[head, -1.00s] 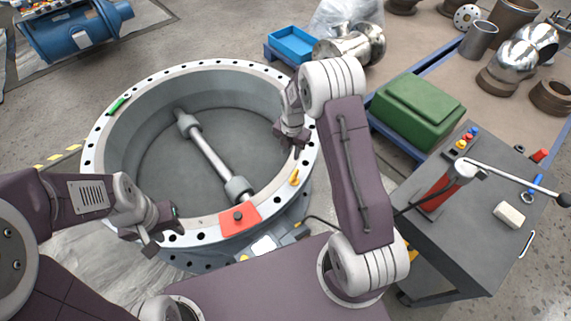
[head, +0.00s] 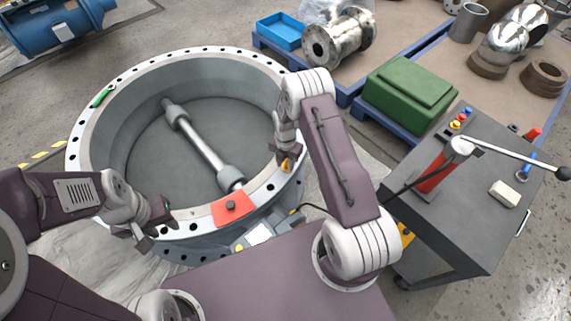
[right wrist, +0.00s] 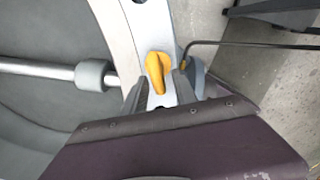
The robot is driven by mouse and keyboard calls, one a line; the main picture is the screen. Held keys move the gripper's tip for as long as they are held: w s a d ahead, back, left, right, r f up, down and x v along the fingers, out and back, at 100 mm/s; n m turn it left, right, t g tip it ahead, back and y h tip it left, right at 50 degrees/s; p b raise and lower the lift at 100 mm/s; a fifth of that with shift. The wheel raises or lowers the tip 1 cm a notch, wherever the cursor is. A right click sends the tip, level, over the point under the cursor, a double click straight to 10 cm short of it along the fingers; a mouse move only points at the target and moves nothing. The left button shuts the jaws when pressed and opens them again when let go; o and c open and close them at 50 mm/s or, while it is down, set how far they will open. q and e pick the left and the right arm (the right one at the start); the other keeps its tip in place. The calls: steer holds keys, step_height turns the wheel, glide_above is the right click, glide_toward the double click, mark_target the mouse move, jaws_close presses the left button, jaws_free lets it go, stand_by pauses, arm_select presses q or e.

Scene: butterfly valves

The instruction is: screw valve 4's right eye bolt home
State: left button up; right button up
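The large round valve (head: 95,117) lies flat, its pale flange ringed with bolt holes. The yellow eye bolt (right wrist: 156,70) stands on the right side of the flange; in the head view only a little of it (head: 286,165) shows below my right gripper (head: 283,152). In the right wrist view my right gripper (right wrist: 160,90) is open, with one finger on each side of the eye bolt; contact is not visible. The bolt's thread is hidden. My left gripper (head: 157,229) is at the flange's near left edge, fingers apart and seemingly empty.
A grey cart (head: 450,210) with a red lever pump (head: 440,172) stands at right. Behind are a green case (head: 408,92) and a blue bin (head: 281,31).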

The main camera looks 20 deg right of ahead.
jaws_close()
stand_by(0.3)
